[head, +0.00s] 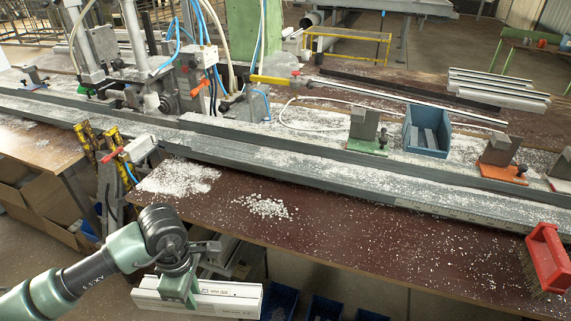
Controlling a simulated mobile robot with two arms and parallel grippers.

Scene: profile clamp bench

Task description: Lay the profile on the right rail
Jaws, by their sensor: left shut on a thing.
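A short white profile (228,301) with small printed marks is in the head view at bottom left. My left gripper (178,296) is shut on it, toward its left part, and holds it nearly level in front of the bench's front edge, apart from the bench. The long grey rail (300,164) runs across the bench from upper left to lower right; its right stretch is dusted with white chips. The gripper fingers hide part of the profile. My right gripper is not in view.
A green-based stop block (364,130), a blue bin (427,133) and an orange-based stop block (499,152) stand along the rail. A red brush (547,258) stands at the right front. Several profiles (498,88) lie behind.

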